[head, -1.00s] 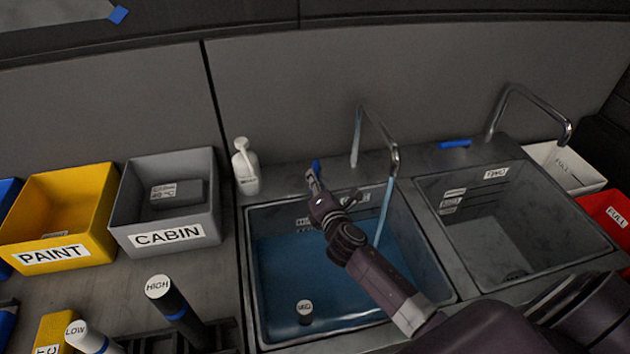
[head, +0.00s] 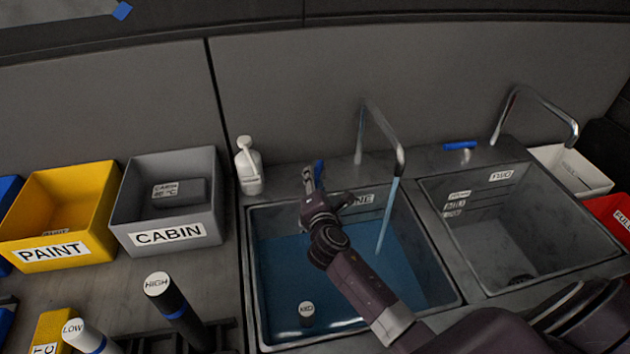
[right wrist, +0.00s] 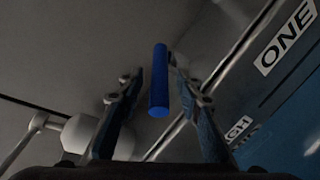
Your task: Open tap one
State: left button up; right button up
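Tap one is the bent metal spout (head: 382,128) at the back of the left sink (head: 272,212), whose label reads ONE. Water runs from it into the blue water there. Its blue handle (head: 319,170) stands on the back ledge, left of the spout. My right gripper (head: 328,188) is over the back edge of this sink, at the handle. In the right wrist view the blue handle (right wrist: 159,85) lies between its two spread fingers, with gaps visible on both sides. The gripper is open and holds nothing. My left gripper is not in view.
A white bottle (head: 248,167) stands left of the handle. Tap two (head: 535,98) and its sideways blue handle (head: 459,146) are at the right sink (head: 437,205), which shows no water. Grey CABIN (head: 207,213) and yellow PAINT (head: 90,236) bins stand left.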

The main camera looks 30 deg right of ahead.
jog(key=shift+s, duration=0.1)
jog(key=v, duration=1.2)
jog(key=shift+r, duration=0.1)
